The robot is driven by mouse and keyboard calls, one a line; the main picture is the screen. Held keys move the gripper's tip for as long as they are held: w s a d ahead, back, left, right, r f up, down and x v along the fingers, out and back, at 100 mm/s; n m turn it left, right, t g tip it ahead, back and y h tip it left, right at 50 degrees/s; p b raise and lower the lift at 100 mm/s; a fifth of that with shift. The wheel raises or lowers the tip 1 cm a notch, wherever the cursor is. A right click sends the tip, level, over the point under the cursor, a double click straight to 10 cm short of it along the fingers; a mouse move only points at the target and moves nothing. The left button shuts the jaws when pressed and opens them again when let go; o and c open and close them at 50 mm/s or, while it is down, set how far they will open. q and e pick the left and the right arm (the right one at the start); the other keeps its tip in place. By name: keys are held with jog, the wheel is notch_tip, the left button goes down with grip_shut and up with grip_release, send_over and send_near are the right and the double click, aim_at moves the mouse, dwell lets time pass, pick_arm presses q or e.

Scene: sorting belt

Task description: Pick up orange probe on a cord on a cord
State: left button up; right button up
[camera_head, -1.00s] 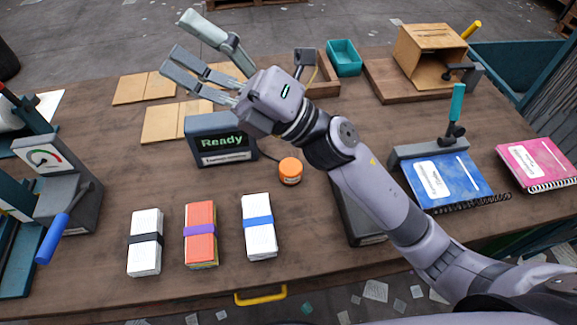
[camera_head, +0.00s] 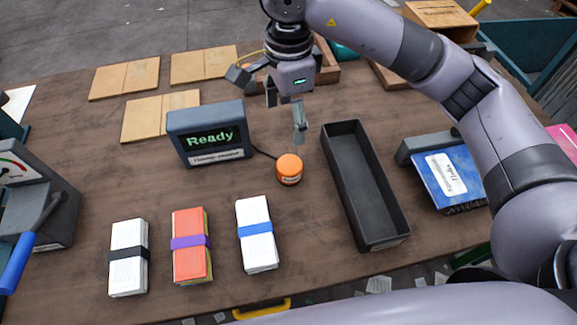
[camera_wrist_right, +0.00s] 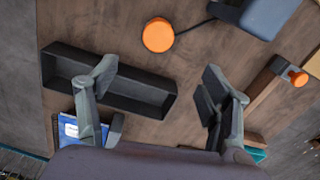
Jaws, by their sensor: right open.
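The orange probe (camera_head: 289,169) is a short round puck standing on the brown table, joined by a dark cord (camera_head: 263,153) to the grey box with the "Ready" screen (camera_head: 209,134). My right gripper (camera_head: 286,122) is above the table behind the probe, pointing down, open and empty. In the right wrist view the probe (camera_wrist_right: 158,34) shows beyond the open fingers (camera_wrist_right: 160,95), near the top, with its cord (camera_wrist_right: 195,25) running to the box. The gripper is apart from the probe. My left gripper does not show.
A long black tray (camera_head: 365,190) lies right of the probe. Banded card stacks, white (camera_head: 128,258), orange (camera_head: 192,245) and white with a blue band (camera_head: 257,235), lie in front. Brown cardboard pieces (camera_head: 160,117) lie behind the box. A blue notebook (camera_head: 447,180) is at right.

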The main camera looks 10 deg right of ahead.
jog(key=p, duration=0.2)
send_near(289, 164)
notch_tip(289, 164, down, 5)
jog(key=shift+a+f, duration=0.1)
jog(key=shift+f, duration=0.05)
notch_tip(289, 164, down, 5)
jog(key=shift+r+p, duration=0.1)
jog(key=shift+p, duration=0.5)
jog(key=shift+f, duration=0.35)
jog(key=shift+c, duration=0.2)
jog(key=c, duration=1.3)
